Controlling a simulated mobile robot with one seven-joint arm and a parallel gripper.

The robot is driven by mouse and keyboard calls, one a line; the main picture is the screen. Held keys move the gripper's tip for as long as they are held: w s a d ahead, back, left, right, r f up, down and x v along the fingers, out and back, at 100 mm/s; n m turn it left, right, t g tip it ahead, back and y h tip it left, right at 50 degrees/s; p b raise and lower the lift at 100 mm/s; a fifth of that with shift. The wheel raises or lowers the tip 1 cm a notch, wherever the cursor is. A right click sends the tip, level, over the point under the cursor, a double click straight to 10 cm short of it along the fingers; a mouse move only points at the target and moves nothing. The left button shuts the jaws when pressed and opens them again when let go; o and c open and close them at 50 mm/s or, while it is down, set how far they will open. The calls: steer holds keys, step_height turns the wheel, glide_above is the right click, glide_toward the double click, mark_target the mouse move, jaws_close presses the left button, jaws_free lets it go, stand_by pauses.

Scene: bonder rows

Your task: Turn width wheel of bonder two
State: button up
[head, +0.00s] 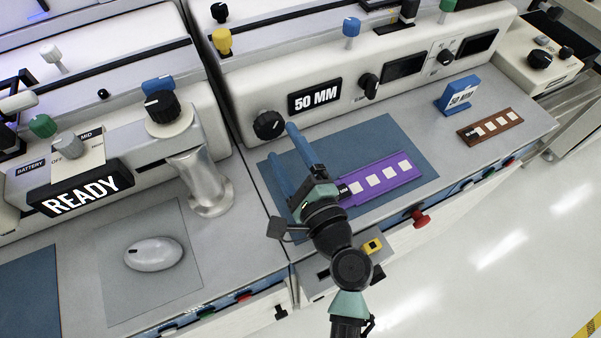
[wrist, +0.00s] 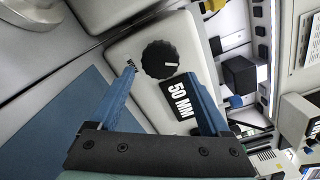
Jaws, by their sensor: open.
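The width wheel (head: 269,125) is a black ridged knob on the cream front panel of the bonder, left of the "50 MM" display (head: 315,97). In the wrist view the wheel (wrist: 160,59) shows a white pointer mark aimed to the right. My gripper (head: 281,142) has two blue fingers and is open and empty. It is just in front of the wheel; in the wrist view the wheel appears between and beyond the fingertips (wrist: 159,75). I see no contact with the wheel.
Below my gripper a purple strip (head: 381,179) with white squares lies on a blue mat (head: 420,160).

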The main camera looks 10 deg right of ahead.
steer(key=v, duration=0.6)
steer(key=shift+s+d+b, duration=0.1)
steer(key=shift+s+b, duration=0.25)
steer(key=shift+b, duration=0.05)
steer(key=w+a+r+n+t+p, duration=0.3)
steer(key=r+n, duration=0.4)
steer(key=r, duration=0.9)
steer(key=w+a+r+n+p, duration=0.3)
steer(key=r+n, duration=0.4)
steer(key=r, duration=0.8)
steer(key=s+r+n+t+h+p, duration=0.1)
steer(key=s+r+n+t+h, duration=0.1)
steer(key=r, duration=1.1)
steer(key=s+d+r+n+t+h+p, duration=0.1)
steer(key=s+r, duration=0.6)
steer(key=r, duration=0.7)
steer(key=n+t+h+p, duration=0.1)
steer(key=n+t+h, duration=0.1)
steer(key=n+t, duration=0.1)
steer(key=shift+d+r+t+h, duration=0.25)
steer(key=shift+r+t+h, duration=0.05)
steer(key=shift+t, duration=0.3)
steer(key=shift+f, duration=0.15)
